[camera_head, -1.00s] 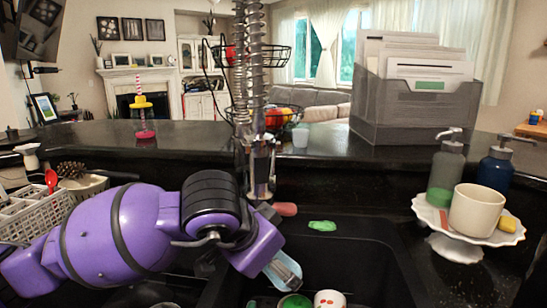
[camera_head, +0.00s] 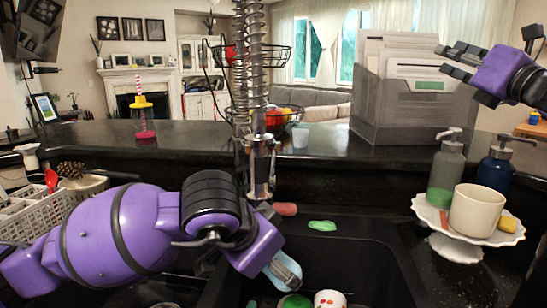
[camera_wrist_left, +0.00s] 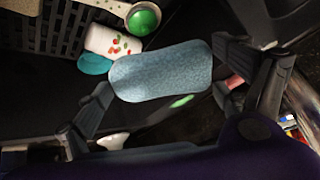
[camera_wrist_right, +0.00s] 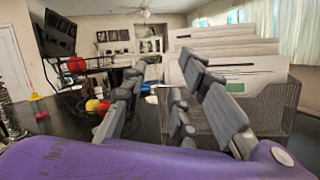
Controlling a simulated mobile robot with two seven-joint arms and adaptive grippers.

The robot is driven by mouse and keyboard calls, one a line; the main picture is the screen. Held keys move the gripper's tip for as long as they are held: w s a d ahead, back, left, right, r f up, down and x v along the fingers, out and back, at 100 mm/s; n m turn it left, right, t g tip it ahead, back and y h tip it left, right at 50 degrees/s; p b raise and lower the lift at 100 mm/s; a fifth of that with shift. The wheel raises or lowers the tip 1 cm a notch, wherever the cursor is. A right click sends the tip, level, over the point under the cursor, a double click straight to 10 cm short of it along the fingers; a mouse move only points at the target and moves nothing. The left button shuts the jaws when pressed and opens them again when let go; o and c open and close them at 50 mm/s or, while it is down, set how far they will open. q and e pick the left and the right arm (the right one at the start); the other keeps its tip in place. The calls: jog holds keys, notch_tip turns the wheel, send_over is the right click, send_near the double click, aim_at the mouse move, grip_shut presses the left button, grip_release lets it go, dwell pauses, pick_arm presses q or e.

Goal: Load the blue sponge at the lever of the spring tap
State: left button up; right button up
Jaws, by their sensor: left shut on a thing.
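The blue sponge (camera_wrist_left: 162,70) is between the fingers of my left gripper (camera_wrist_left: 170,76) in the left wrist view, which is shut on it. In the head view the sponge (camera_head: 284,271) shows as a pale blue piece below my purple left wrist, over the sink; that wrist hides most of the fingers. The spring tap (camera_head: 262,165) stands upright behind the sink, just beyond my left wrist. I cannot clearly make out its lever. My right gripper (camera_head: 452,60) is open and empty, raised at the upper right in front of the paper holder.
A reddish piece (camera_head: 285,209) and a green piece (camera_head: 322,226) lie by the sink's back edge. A patterned cup (camera_head: 330,299) is in the sink. A grey paper holder (camera_head: 385,115) stands on the ledge.

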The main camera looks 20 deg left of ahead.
jog(key=s+a+r+n+g+y, duration=0.15)
jog(key=s+a, duration=0.25)
jog(key=a, duration=0.5)
jog(key=s+a+r+n+g+y, duration=0.1)
jog(key=s+a+g+y, duration=0.2)
jog(key=a, duration=0.6)
jog(key=s+a+f+n+g, duration=0.1)
jog(key=s+a+f+g, duration=0.2)
jog(key=a, duration=0.4)
jog(key=s+a+f+g, duration=0.1)
jog(key=s+a+f, duration=0.2)
jog(key=s+a, duration=0.3)
jog(key=h, duration=0.5)
send_near(274, 156)
jog(key=shift+n, duration=0.35)
jog(key=x, duration=1)
jog(key=shift+w+a+f, duration=0.15)
jog(key=shift+w, duration=0.15)
jog(key=shift+c, duration=0.6)
grip_shut()
jog(key=shift+g, duration=0.25)
